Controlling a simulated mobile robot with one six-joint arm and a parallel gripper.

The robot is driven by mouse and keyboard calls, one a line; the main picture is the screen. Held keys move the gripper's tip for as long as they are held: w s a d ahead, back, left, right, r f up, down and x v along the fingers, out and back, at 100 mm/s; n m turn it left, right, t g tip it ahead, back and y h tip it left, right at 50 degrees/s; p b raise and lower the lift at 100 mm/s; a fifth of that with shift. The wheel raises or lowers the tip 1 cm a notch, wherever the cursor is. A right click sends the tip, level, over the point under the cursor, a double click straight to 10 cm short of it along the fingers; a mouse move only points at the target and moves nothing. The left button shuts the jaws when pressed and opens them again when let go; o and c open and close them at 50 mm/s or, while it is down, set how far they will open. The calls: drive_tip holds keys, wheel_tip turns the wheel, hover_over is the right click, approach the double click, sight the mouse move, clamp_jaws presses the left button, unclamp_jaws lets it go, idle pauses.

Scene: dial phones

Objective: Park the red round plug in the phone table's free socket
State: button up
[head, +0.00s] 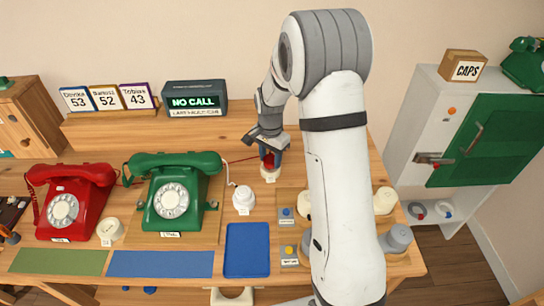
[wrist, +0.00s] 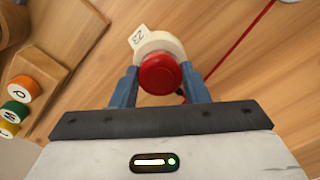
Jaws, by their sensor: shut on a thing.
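The red round plug (head: 268,161) is between the fingers of my gripper (head: 268,158), at the back middle of the phone table (head: 330,263). In the wrist view the plug (wrist: 160,74) sits between the two blue fingertips of my gripper (wrist: 159,85), which is shut on it. A round cream socket (wrist: 158,42) with a small numbered tag shows right behind and under the plug; it also shows in the head view (head: 269,175). I cannot tell whether the plug is seated in it or just above it. A red cord (wrist: 238,42) runs away from near the plug.
A red phone (head: 88,190) and a green phone (head: 190,170) stand to the left. A white round piece (head: 243,195) with a tag and a blue tray (head: 247,240) lie nearer the front. The NO CALL display (head: 195,97) stands behind. My arm hides part of the table's right side.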

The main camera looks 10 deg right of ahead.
drive_tip(key=shift+f, duration=0.4)
drive_tip(key=o, duration=1)
drive_tip(key=shift+c, duration=0.2)
drive_tip(key=shift+r, duration=0.1)
drive_tip(key=shift+r, duration=3.85)
drive_tip(key=shift+r, duration=0.1)
drive_tip(key=s+r+n+t, duration=0.1)
drive_tip(key=s+r+n, duration=0.2)
drive_tip(key=s, duration=0.6)
drive_tip(key=s+r+n, duration=0.3)
drive_tip(key=s, duration=0.5)
drive_tip(key=s+r+n+t+p, duration=0.1)
drive_tip(key=s+r+n, duration=0.3)
drive_tip(key=s, duration=0.5)
drive_tip(key=shift+s+d+t, duration=0.3)
drive_tip(key=shift+d, duration=0.05)
